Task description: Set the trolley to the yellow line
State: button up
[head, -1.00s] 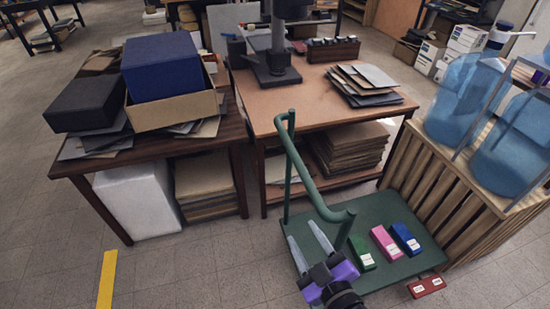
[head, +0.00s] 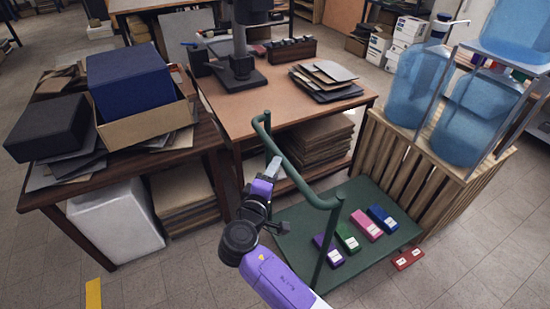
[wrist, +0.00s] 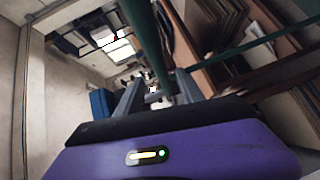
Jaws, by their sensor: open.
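The green trolley (head: 300,237) stands on the floor at lower centre in the head view, with a raised tube handle (head: 300,180) on its left side. Several small boxes, purple, green, pink and blue, lie on its deck. The yellow line (head: 93,294) is a short strip on the floor at the lower left edge, well left of the trolley. My gripper (head: 272,168) is at the handle. In the wrist view, a green bar (wrist: 147,42) runs down between the fingers of my open gripper (wrist: 158,93); I cannot tell whether they touch it.
A wooden table (head: 235,103) stands behind the trolley, and a dark desk (head: 130,150) with boxes is left of it. A slatted crate (head: 410,165) with blue water bottles stands close on the right. A red block (head: 408,258) lies by the trolley's right corner. Floor at front left is clear.

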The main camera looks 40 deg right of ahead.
jog(key=x, duration=0.7)
jog(key=shift+w+d+f+p, duration=0.1)
jog(key=shift+w+d+p, duration=0.05)
jog(key=shift+p, duration=0.25)
grip_shut()
dwell(1.0)
